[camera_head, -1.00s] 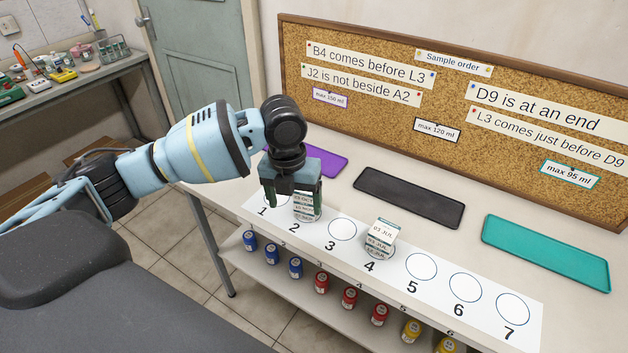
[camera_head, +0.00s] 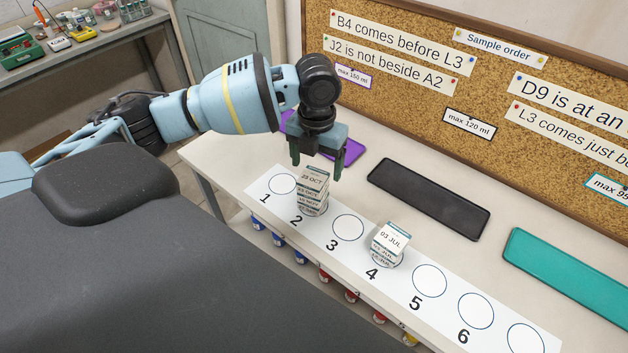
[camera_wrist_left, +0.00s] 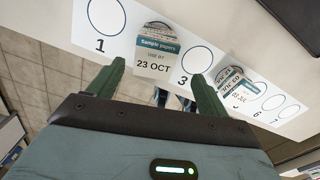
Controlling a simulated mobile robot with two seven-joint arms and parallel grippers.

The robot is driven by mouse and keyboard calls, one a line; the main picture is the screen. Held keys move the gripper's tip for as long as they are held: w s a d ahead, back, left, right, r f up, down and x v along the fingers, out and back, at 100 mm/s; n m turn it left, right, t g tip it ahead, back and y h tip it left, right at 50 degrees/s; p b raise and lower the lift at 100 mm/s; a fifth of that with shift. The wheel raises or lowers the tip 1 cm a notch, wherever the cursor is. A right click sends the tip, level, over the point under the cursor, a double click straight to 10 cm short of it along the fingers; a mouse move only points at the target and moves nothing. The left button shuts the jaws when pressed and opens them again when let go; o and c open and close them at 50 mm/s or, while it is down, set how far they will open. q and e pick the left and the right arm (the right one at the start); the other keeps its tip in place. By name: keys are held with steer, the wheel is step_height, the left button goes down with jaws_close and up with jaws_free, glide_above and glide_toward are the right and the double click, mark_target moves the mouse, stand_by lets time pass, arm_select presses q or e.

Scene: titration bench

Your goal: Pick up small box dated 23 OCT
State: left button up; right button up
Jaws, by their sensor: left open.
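The small box dated 23 OCT (camera_head: 313,179) is the top box of a stack on circle 2 of the numbered white strip. Its printed date also shows in the left wrist view, on the 23 OCT box (camera_wrist_left: 154,62). The boxes beneath it (camera_head: 311,203) have dates too small to read surely. My left gripper (camera_head: 317,164) is open and empty, raised just above and behind the stack, fingers pointing down. In the wrist view its fingertips (camera_wrist_left: 157,70) lie to either side of the 23 OCT box. My right gripper is not in view.
A second, shorter stack topped by a 03 JUL box (camera_head: 390,238) stands at circle 4. The other visible circles on the white strip (camera_head: 385,279) are empty. Purple, black (camera_head: 430,198) and teal (camera_head: 575,273) trays lie behind, below the corkboard (camera_head: 420,110). Bottles sit on the lower shelf.

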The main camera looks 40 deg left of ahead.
mark_target(313, 177)
arm_select(q)
steer(key=shift+a+f, duration=0.1)
steer(key=shift+f, duration=0.15)
steer(key=shift+a+f, duration=0.15)
steer(key=shift+f, duration=1.05)
steer(key=shift+a+f, duration=0.15)
steer(key=shift+f, duration=1)
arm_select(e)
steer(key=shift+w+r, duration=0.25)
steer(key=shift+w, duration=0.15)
arm_select(q)
steer(key=shift+c, duration=0.2)
steer(key=c, duration=1)
steer(key=shift+r, duration=0.15)
